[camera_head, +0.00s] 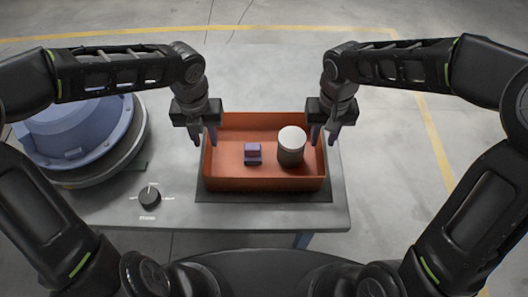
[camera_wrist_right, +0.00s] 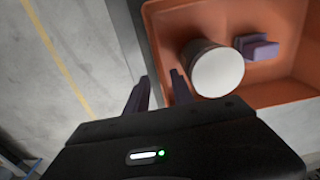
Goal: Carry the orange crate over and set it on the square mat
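The orange crate (camera_head: 265,184) sits upright within the outline of the dark square mat (camera_head: 262,197) on the grey table. A purple block (camera_head: 253,153) and a white-topped can (camera_head: 291,150) stand inside it. My left gripper (camera_head: 205,138) is at the crate's left wall, fingers pointing down and apart. My right gripper (camera_head: 323,138) is at the right wall. In the right wrist view its fingers (camera_wrist_right: 160,85) are spread, one on each side of the crate wall (camera_wrist_right: 153,45), with gaps visible. The crate's underside is hidden.
A large blue round housing (camera_head: 75,125) with a grey rim stands at the table's left. A black knob (camera_head: 149,197) is on the front left of the tabletop (camera_head: 300,218). The floor beyond is clear, with yellow lines.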

